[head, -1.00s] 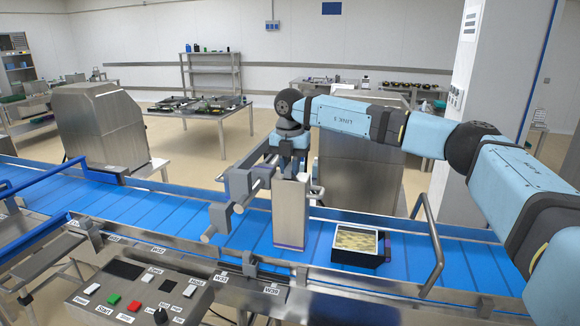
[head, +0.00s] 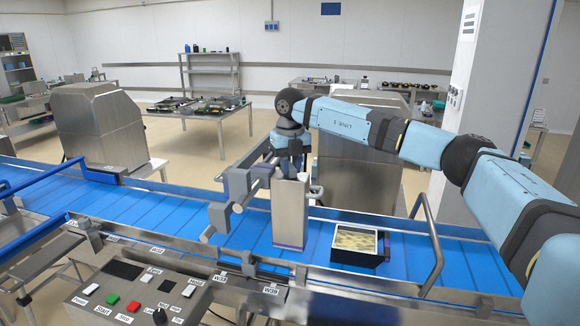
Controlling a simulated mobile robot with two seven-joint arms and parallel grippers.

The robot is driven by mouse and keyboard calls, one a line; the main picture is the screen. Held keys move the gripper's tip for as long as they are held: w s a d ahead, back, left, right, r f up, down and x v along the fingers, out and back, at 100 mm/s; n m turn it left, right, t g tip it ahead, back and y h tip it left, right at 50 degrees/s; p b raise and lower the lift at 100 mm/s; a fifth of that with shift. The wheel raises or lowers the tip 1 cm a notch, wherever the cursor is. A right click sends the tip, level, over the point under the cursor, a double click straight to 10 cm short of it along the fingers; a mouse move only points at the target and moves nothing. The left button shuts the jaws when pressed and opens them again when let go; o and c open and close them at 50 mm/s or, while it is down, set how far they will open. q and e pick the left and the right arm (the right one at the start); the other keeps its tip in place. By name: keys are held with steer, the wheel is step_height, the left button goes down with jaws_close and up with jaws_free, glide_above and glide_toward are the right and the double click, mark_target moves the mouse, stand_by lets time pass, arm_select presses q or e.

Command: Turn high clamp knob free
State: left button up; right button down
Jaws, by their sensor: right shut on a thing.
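My right arm reaches in from the right, and my right gripper (head: 291,166) points down at the top of the upright steel post (head: 290,213) over the conveyor. The gripper is shut; its fingertips and the high clamp knob are largely hidden by the post and clamp parts, so the grip on the knob does not show clearly. Grey clamp blocks (head: 238,186) and rods stand just left of the post. My left gripper is not in view.
A dark tray with pale contents (head: 356,241) sits on the blue conveyor (head: 130,207), right of the post. A bent metal handle (head: 434,245) rises further right. A control panel (head: 140,292) stands at front left.

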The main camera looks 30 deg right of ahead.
mark_target(291, 166)
steer(key=shift+n, duration=1.1)
steer(key=c, duration=1)
jaws_free()
step_height(291, 166, up, 14)
steer(key=b, duration=0.2)
steer(key=shift+f, duration=0.1)
